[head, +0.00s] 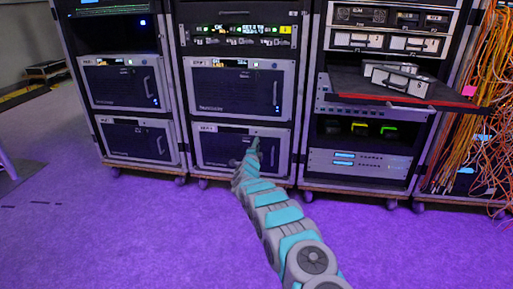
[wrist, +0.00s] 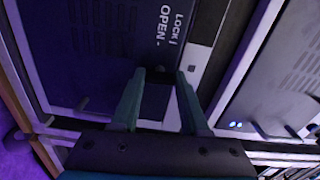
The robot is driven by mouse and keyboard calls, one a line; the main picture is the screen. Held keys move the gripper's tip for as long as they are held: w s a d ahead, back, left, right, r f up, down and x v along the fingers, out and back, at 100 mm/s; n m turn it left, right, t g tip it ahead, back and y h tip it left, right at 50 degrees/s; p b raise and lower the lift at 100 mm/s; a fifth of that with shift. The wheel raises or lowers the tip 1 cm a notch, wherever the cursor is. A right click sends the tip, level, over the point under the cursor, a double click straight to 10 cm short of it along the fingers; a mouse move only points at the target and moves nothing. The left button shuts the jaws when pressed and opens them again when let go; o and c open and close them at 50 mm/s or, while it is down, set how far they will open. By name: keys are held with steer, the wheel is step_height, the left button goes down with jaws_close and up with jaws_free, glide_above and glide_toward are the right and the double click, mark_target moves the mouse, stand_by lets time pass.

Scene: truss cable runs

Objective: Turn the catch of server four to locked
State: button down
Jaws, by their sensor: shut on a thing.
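A dark server with a pale frame (head: 213,143) sits low in the middle rack; its label is too small to read. My gripper (head: 252,147) is at its front, right of centre. In the wrist view, the two teal fingers (wrist: 160,90) are shut on a small dark catch (wrist: 156,98). The server's dark front panel (wrist: 95,60) bears the words LOCK and OPEN, each with a short mark, beside the catch. The catch lies close to the OPEN mark. The fingers partly hide it, so its exact angle is hard to tell.
A similar server (head: 125,86) stands in the left rack, with another (head: 138,143) below it. One more (head: 235,88) is above the gripped one. A red-edged shelf (head: 400,92) juts out at right, near orange cables (head: 480,110). The purple floor (head: 110,230) is clear.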

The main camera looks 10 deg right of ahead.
steer(key=shift+f+m, duration=0.1)
steer(key=shift+m, duration=0.5)
steer(key=shift+c, duration=2)
jaws_free()
steer(key=shift+d, duration=0.1)
steer(key=shift+s, duration=0.1)
steer(key=v, duration=0.7)
steer(key=shift+s+p, duration=0.3)
